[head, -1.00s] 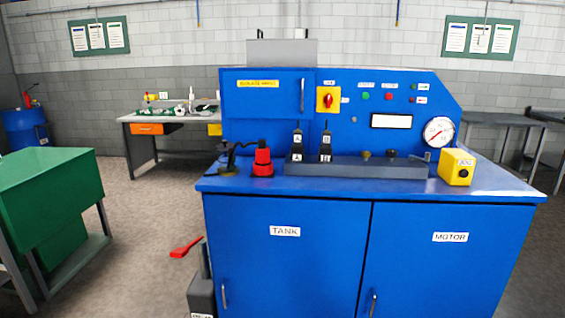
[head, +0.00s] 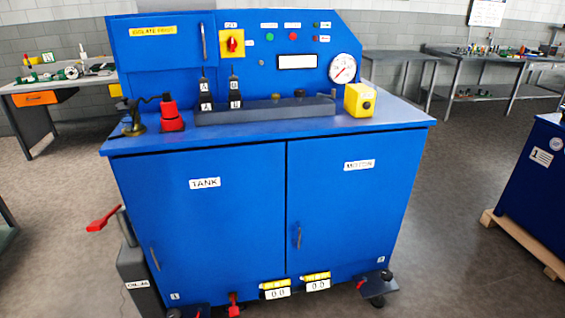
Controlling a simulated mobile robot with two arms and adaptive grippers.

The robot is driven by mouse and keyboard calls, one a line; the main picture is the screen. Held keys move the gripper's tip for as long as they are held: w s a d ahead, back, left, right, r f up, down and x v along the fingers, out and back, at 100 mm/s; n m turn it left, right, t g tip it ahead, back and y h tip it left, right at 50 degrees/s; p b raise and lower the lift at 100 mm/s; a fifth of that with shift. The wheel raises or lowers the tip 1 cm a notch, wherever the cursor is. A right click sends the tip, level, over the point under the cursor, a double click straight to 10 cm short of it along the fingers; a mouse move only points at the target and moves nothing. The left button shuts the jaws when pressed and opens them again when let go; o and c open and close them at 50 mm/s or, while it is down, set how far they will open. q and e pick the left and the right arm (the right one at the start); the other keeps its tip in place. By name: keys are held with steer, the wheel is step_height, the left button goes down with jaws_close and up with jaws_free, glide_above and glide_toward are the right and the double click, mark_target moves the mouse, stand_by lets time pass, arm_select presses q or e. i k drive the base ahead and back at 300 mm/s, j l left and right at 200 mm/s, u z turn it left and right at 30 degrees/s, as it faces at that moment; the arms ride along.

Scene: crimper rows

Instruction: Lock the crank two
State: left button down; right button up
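The blue bench (head: 240,240) stands in the middle of the head view, with closed TANK and MOTOR doors. A small plate (head: 381,259) is at its lower right corner, and another (head: 174,296) is at its lower left; their marks are too small to read surely. A black knobbed part (head: 386,275) juts out under the right corner, with a small red piece (head: 360,283) beside it. A red handle (head: 233,305) shows at the bottom edge. I cannot tell which part is crank two or whether it is locked. Neither of my grippers is in view.
Two yellow-topped counters (head: 277,288) (head: 317,281) are low on the bench front. A grey canister (head: 136,275) and a red-ended lever (head: 103,219) are at its left. A blue cabinet on a pallet (head: 519,245) stands at right. Floor between is clear.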

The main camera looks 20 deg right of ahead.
mark_target(365, 279)
steer(key=z, duration=1.25)
steer(key=i+l, duration=0.15)
steer(key=l, duration=0.15)
steer(key=i+l, duration=0.1)
steer(key=l, duration=0.2)
steer(key=i+l, duration=0.15)
steer(key=l, duration=0.15)
steer(key=i+l, duration=0.1)
steer(key=l, duration=0.2)
